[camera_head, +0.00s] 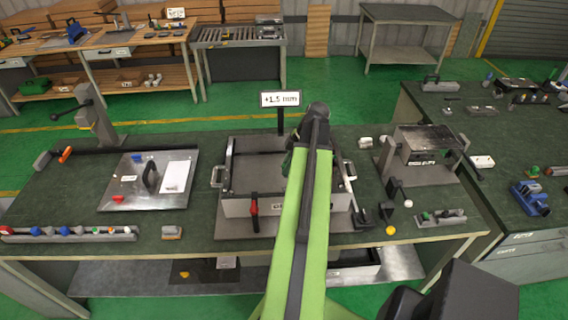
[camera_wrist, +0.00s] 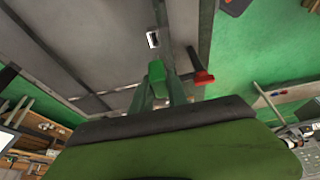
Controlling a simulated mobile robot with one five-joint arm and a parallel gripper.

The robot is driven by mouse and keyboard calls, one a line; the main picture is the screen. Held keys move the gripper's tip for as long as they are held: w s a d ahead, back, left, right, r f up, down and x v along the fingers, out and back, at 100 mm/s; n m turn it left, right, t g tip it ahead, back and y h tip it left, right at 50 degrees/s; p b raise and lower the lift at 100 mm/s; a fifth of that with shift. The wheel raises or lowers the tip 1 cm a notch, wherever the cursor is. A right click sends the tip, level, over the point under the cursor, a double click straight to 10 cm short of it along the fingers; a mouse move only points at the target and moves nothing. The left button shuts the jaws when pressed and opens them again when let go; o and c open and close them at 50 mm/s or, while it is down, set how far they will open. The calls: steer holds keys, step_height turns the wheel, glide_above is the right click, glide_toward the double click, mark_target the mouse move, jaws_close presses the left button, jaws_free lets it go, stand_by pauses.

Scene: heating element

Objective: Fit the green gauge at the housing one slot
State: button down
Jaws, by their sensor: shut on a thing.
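My gripper (camera_wrist: 159,90) is shut on the green gauge (camera_wrist: 156,70), whose bright green end shows between the fingers in the wrist view. The housing (camera_head: 238,208) is a grey metal frame at the middle of the bench in the head view. Its grey surface lies beyond the gauge in the wrist view. A small opening with a pale edge (camera_wrist: 153,39) shows just past the gauge; I cannot tell if it is slot one. The gauge appears apart from it. In the head view my arm hides the gauge and part of the housing.
A red-handled clamp (camera_head: 254,207) stands at the housing's front; a red handle (camera_wrist: 203,77) shows right of the gauge in the wrist view. A sign reading +1.5 mm (camera_head: 280,99) stands behind. A metal plate (camera_head: 125,200) lies left, and a grey fixture (camera_head: 422,145) stands right.

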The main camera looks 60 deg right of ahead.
steer(key=shift+w, duration=0.1)
steer(key=shift+f, duration=0.2)
step_height(320, 180, down, 6)
steer(key=b, duration=0.6)
steer(key=shift+r, duration=0.2)
steer(key=shift+f, duration=0.15)
stand_by(0.9)
steer(key=shift+f+b, duration=0.3)
steer(key=shift+b, duration=0.1)
steer(key=shift+f+b, duration=1.25)
steer(key=c, duration=1.2)
jaws_free()
steer(key=shift+r, duration=0.1)
